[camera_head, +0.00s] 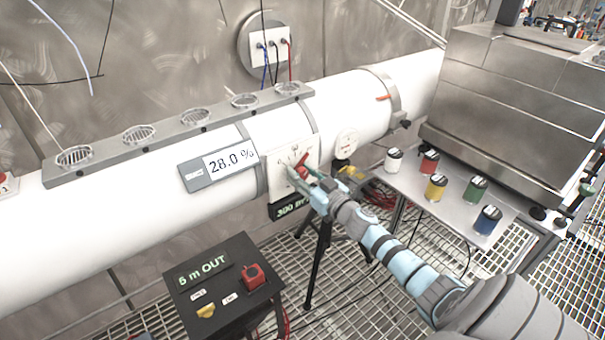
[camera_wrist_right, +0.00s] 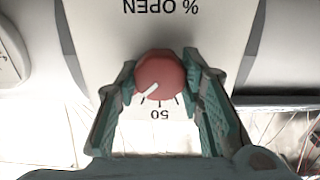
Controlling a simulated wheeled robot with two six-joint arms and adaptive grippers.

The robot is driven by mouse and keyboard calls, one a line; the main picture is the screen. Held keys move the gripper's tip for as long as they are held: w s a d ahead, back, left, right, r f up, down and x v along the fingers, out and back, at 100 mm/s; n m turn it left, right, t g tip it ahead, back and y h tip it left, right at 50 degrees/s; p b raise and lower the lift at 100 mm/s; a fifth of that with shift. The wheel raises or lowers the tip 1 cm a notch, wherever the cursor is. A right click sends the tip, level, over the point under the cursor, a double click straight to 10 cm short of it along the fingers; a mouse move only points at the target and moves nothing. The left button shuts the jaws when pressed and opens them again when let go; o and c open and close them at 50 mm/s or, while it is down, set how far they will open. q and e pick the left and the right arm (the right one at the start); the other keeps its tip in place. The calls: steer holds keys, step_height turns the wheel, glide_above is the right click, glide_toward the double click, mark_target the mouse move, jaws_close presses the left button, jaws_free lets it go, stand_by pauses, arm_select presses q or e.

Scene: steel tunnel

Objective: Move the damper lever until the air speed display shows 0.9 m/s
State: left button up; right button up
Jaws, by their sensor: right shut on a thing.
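A red knob (camera_wrist_right: 160,76) with a white pointer mark sits on a white plate marked "% OPEN" and "50", seen upside down in the right wrist view. My right gripper (camera_wrist_right: 160,84) has one finger on each side of the knob and is shut on it. In the head view the gripper (camera_head: 303,176) reaches the white dial plate (camera_head: 284,150) on the duct and partly hides the knob. A grey display (camera_head: 222,164) on the duct reads 28.0 %. No air speed in m/s is readable. My left gripper is not in view.
A white duct (camera_head: 90,215) runs across, with a grey rail of several round vents (camera_head: 190,128). A dark box (camera_head: 215,290) reads "5 m OUT". A dark green-lettered sign (camera_head: 290,208) is below the dial. A side table (camera_head: 410,190) holds several coloured cans.

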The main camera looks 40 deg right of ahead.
steer(key=shift+n, duration=0.3)
steer(key=n, duration=0.4)
steer(key=shift+a, duration=0.1)
steer(key=n, duration=0.5)
steer(key=shift+f, duration=0.1)
stand_by(0.4)
steer(key=o, duration=1.2)
steer(key=shift+c, duration=0.2)
